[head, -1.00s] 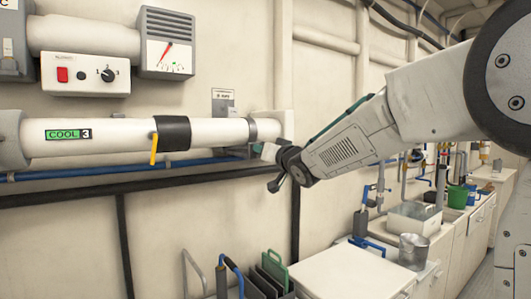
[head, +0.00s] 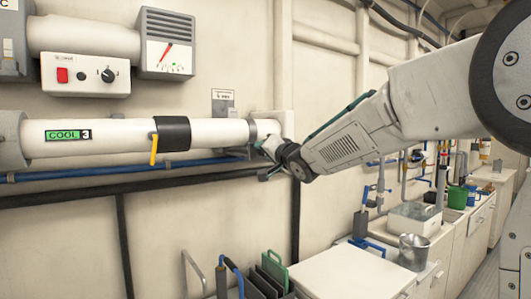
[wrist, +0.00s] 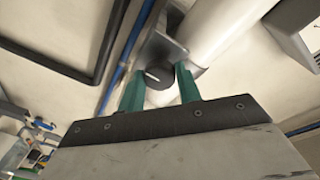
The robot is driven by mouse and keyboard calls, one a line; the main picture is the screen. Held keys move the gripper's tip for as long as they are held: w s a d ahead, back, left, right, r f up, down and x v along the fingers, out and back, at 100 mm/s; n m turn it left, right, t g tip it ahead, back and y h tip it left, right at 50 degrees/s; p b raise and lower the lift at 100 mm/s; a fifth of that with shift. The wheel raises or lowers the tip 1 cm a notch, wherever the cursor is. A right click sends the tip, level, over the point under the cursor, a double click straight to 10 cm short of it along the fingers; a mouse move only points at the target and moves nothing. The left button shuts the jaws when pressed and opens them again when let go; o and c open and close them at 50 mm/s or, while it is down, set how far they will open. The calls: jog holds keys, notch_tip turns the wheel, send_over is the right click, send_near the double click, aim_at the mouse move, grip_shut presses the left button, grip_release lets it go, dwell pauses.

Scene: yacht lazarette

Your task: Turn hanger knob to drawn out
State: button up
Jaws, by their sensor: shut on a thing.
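The hanger knob (wrist: 153,84) is a dark round knob with a white pointer line, seen in the wrist view in front of a grey bracket (wrist: 160,47) by the white pipe. My gripper (wrist: 159,70) has one green finger on each side of the knob and is shut on it. The pointer line slants, neither straight along nor straight across the fingers. In the head view my gripper (head: 264,160) is at the right end of the large white pipe (head: 105,137), just below its end clamp (head: 266,129). The knob is hidden there.
A small label plate (head: 223,102) is on the wall above the pipe. Blue (head: 110,169) and black (head: 100,186) pipes run below it. A white counter (head: 335,272) and metal bucket (head: 413,251) stand lower right.

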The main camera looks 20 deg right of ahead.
jog(key=shift+f, duration=0.2)
jog(key=o, duration=1)
jog(key=shift+r, duration=0.1)
jog(key=shift+c, duration=0.2)
jog(key=v, duration=0.8)
